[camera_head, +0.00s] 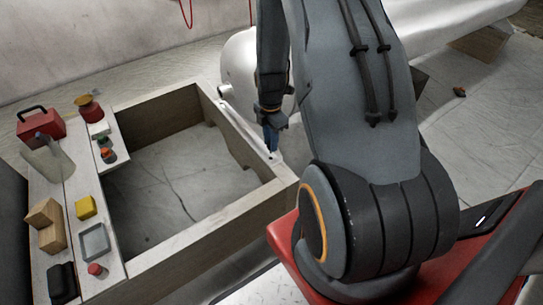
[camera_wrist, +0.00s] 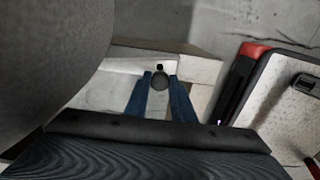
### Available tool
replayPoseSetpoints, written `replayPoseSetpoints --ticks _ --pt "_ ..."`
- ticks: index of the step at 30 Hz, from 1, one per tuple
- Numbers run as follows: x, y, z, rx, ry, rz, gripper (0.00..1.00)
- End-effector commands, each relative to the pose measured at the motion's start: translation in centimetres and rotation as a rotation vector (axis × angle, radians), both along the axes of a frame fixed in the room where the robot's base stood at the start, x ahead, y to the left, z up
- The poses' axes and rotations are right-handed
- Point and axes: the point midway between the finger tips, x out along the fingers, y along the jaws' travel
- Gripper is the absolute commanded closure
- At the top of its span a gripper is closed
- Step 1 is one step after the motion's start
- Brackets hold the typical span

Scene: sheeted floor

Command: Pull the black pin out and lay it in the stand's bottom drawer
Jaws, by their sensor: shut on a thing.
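My gripper (camera_head: 271,143) points down at the right corner of a wooden frame, its blue fingers low over the pale top edge. In the wrist view the two blue fingers (camera_wrist: 160,84) stand on either side of a small dark, rounded piece, which looks like the black pin (camera_wrist: 159,77), and are shut on it. How far the pin sits in the wood below cannot be made out. In the head view the pin is mostly hidden by the fingers. No drawer can be clearly picked out in either view.
The wooden frame (camera_head: 190,243) surrounds open floor. Its left boards carry a red toolbox (camera_head: 40,124), a yellow block (camera_head: 86,207), a wooden block (camera_head: 46,224), a grey tray (camera_head: 95,242) and other small items. A large pale cylinder (camera_head: 238,65) lies behind my gripper.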

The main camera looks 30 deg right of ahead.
Motion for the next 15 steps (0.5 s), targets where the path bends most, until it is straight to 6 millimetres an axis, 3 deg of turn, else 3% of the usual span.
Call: replayPoseSetpoints --ticks 15 --pt "0.0 0.0 3.0 0.000 -0.001 0.000 1.00"
